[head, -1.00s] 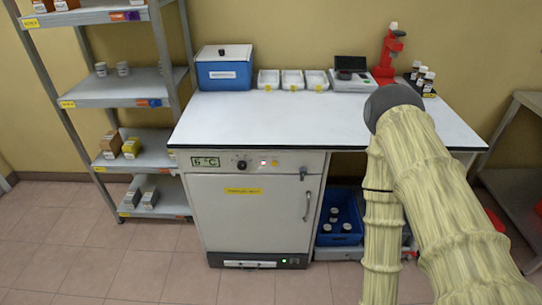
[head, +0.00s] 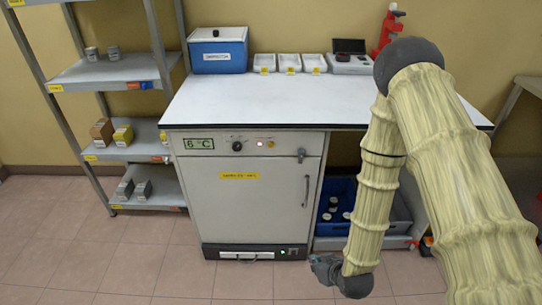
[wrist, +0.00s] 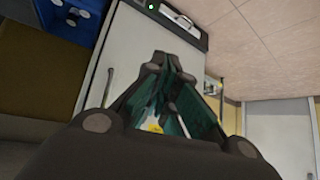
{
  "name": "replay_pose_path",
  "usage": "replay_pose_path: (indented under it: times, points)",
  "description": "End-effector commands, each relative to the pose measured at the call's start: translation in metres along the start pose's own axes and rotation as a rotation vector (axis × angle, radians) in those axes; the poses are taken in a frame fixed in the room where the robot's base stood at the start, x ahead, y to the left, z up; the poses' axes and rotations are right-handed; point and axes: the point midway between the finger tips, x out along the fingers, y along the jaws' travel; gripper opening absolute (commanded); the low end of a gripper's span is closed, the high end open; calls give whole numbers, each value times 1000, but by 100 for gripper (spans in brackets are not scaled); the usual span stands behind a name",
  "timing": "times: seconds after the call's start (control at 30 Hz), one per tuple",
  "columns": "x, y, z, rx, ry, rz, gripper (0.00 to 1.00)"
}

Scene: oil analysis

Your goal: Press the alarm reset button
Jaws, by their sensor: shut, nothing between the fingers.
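The white cabinet (head: 255,205) under the worktop has a control panel along its top edge. The panel holds a green "6 °C" display (head: 199,144), a black knob (head: 237,146), and a small lit white-and-red spot (head: 266,144) beside tiny labels. I cannot read which control is the alarm reset button. My gripper (head: 325,268) hangs low, in front of the cabinet's lower right, well below the panel and apart from it. In the wrist view my gripper (wrist: 175,66) is shut and empty, with the cabinet door behind its dark fingers.
A door handle (head: 306,190) runs down the cabinet's right side. A blue crate (head: 322,225) with jars stands right of the cabinet. The worktop (head: 260,104) overhangs the panel. A metal shelf (head: 108,72) stands at left. The floor in front is clear.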

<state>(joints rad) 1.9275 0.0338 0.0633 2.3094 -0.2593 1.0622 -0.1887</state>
Motion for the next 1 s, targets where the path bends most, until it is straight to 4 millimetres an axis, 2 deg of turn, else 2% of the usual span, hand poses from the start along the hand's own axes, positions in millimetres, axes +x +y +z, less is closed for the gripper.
replay_pose_path:
  times: [0.03, 0.1, 0.27, 0.4, 0.5, 0.6, 0.7, 0.8, 1.0]
  points:
    - [19, 0, -19, -39, 77, -10, 0]
    - [32, -2, -53, -98, 188, -27, 0]
    - [48, -12, -136, -234, 456, -58, 0]
    - [46, -26, -208, -355, 707, -77, 0]
    - [35, -38, -252, -435, 879, -85, 0]
    - [20, -48, -286, -497, 1020, -90, 0]
    - [6, -56, -308, -538, 1120, -93, 0]
    - [-3, -60, -321, -561, 1177, -94, 0]
    - [-8, -63, -327, -572, 1202, -95, 0]
